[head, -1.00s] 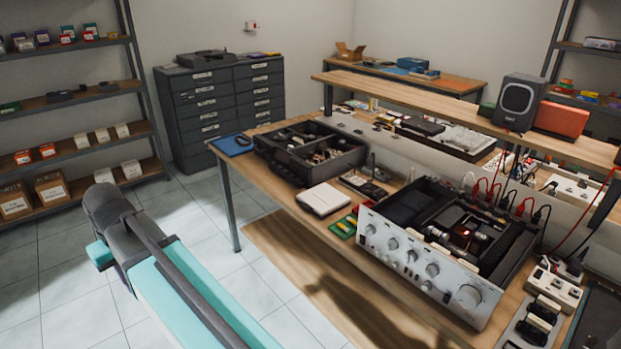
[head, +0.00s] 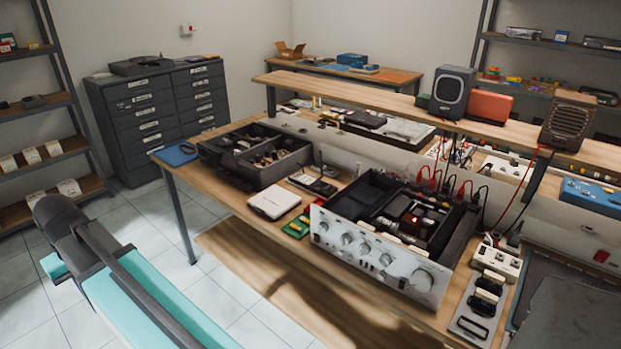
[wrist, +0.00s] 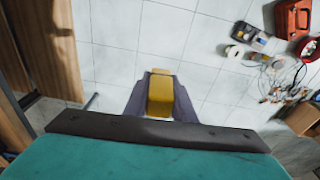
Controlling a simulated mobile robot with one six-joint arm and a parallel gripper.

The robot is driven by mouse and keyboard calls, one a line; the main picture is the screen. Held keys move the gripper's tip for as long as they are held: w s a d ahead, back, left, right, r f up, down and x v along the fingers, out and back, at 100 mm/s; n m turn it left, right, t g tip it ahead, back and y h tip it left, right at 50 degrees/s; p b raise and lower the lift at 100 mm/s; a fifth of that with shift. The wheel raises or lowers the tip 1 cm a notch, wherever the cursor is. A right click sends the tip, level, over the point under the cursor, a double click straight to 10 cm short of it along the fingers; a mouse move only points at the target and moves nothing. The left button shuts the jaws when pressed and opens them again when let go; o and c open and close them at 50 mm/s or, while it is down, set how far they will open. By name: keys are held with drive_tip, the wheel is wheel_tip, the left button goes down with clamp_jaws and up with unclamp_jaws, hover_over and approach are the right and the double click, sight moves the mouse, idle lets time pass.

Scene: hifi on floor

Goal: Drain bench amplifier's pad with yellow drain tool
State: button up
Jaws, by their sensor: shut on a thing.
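The bench amplifier (head: 376,252) stands on the wooden workbench in the head view, with a silver front with knobs and an open top. Dark compartments and parts show inside it, with a small orange glow among them. I cannot tell which part is the pad. In the wrist view my gripper (wrist: 160,82) is shut on the yellow drain tool (wrist: 160,97), which sits between its two grey fingers. Tile floor lies beyond it. The gripper and tool are not in the head view, so their distance from the amplifier does not show.
Red and black leads run behind the amplifier. A power strip (head: 497,261) and a grey rack of tools (head: 480,308) stand to its right. An open parts case (head: 254,152) is left. A raised shelf (head: 350,96) holds two speakers.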

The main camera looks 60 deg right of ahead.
drive_tip(key=s+d+r+m+p, duration=0.1)
drive_tip(key=s+d+m+p, duration=0.2)
drive_tip(key=d, duration=0.9)
drive_tip(key=s+d+r+m+g+h+p, duration=0.1)
drive_tip(key=s+d+r+m, duration=0.3)
drive_tip(key=d, duration=0.7)
drive_tip(key=s+d+f+m+p, duration=0.15)
drive_tip(key=d+m, duration=0.35)
drive_tip(key=d, duration=0.7)
drive_tip(key=s+d+r+m+p, duration=0.2)
drive_tip(key=s+d+m+p, duration=0.4)
drive_tip(key=s+d, duration=0.95)
drive_tip(key=s+d+m+p, duration=0.1)
drive_tip(key=s+d+m, duration=0.2)
drive_tip(key=s, duration=0.4)
drive_tip(key=s+d+r+m+g, duration=0.1)
drive_tip(key=s+d+m, duration=0.2)
drive_tip(key=s+d, duration=0.3)
drive_tip(key=s+d+r+m+p, duration=0.1)
drive_tip(key=s+d+m, duration=0.1)
drive_tip(key=s+d, duration=0.3)
drive_tip(key=shift+s+m+y+p, duration=0.3)
drive_tip(key=shift+s+m+p, duration=0.1)
drive_tip(key=shift+s, duration=0.95)
drive_tip(key=s+d+m+p, duration=0.1)
drive_tip(key=s+d+m, duration=0.1)
drive_tip(key=s, duration=1)
drive_tip(key=shift+d+r+m+g, duration=0.3)
drive_tip(key=shift+d+m+g, duration=0.1)
drive_tip(key=shift+m, duration=0.5)
